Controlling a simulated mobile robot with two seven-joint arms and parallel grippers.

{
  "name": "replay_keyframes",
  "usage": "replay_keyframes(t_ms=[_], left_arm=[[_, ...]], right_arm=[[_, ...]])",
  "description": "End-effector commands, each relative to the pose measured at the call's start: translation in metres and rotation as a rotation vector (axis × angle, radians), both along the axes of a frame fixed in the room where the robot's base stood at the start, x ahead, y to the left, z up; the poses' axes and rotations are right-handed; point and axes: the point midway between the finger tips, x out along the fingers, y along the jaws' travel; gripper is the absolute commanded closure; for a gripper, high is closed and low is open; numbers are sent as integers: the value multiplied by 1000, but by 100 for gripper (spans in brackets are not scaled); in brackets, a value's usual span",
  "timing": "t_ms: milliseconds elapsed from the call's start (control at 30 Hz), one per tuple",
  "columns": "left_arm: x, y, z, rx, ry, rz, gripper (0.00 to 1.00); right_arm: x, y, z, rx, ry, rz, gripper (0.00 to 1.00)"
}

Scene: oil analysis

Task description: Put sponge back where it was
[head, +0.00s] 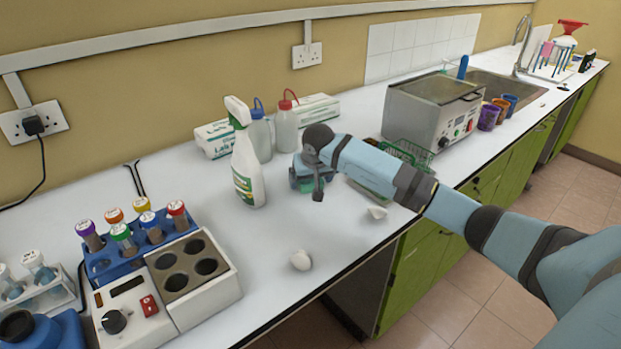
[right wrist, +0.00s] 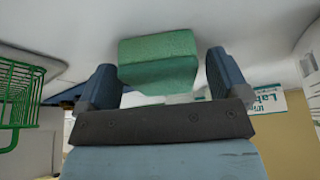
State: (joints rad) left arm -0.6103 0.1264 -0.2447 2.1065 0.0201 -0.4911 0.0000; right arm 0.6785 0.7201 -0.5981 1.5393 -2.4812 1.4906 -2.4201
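A green sponge (right wrist: 158,60) shows in the right wrist view between the two fingers of my right gripper (right wrist: 163,78), with a visible gap on the right finger's side. The fingers stand wide apart, and no firm grip on the sponge shows. In the head view my right gripper (head: 308,176) points down low over the white bench, right of the spray bottle. A bit of the green sponge (head: 305,187) shows there at the fingers, and my gripper hides the rest. My left gripper is not in view.
A white spray bottle (head: 248,165) and wash bottles (head: 286,130) stand close left of and behind my gripper. A green wire basket (head: 408,153) and a water bath (head: 430,108) are to the right.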

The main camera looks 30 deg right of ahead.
Motion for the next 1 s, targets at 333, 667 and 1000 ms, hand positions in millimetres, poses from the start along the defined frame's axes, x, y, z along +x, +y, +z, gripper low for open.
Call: replay_keyframes(t_ms=[333, 667, 1000], left_arm=[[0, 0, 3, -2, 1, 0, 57], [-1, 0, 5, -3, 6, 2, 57], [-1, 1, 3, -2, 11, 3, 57]], right_arm=[[-3, 1, 14, 0, -3, 1, 7], [-28, 9, 78, -2, -4, 2, 7], [-43, 14, 113, 0, 1, 1, 7]])
